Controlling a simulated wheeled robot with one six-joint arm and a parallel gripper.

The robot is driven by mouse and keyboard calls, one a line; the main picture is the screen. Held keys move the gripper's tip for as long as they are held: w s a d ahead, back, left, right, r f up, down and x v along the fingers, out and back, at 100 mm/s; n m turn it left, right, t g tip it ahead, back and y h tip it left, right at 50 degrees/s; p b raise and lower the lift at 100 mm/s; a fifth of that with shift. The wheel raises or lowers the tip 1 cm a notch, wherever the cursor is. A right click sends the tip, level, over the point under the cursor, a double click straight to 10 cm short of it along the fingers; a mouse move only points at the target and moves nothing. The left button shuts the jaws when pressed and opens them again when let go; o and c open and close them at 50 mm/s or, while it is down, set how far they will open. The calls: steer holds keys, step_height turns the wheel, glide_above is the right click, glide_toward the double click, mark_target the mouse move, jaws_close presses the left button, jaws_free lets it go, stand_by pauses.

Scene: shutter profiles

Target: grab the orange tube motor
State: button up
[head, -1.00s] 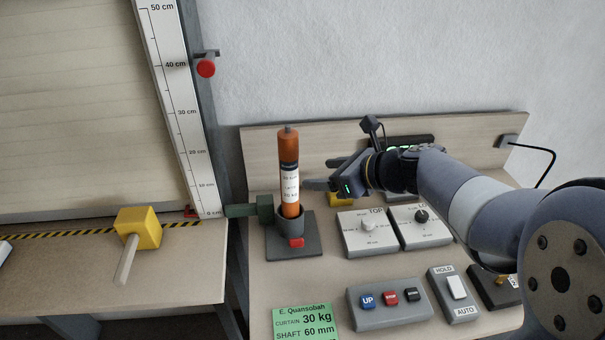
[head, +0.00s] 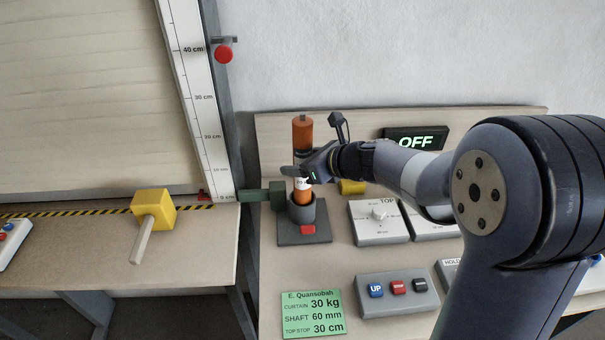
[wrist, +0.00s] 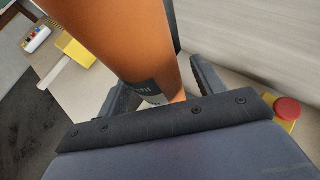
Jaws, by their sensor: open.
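The orange tube motor (head: 302,132) stands upright in a grey round holder (head: 302,213) on a dark base plate with a red button. It has a dark band and a white label around its middle. My gripper (head: 292,172) is at the tube's middle, in front of the label. In the wrist view the tube (wrist: 140,40) runs between my two open fingers (wrist: 165,95), one on each side. I cannot tell whether either finger touches it.
A green block (head: 262,195) adjoins the holder on the left. Right of it are a yellow block (head: 352,187), a TOP dial box (head: 378,222) and an OFF display (head: 415,139). A button box (head: 397,296) and a green card (head: 313,314) lie in front.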

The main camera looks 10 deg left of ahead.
steer(key=shift+c, duration=0.6)
jaws_close()
steer(key=shift+r, duration=0.15)
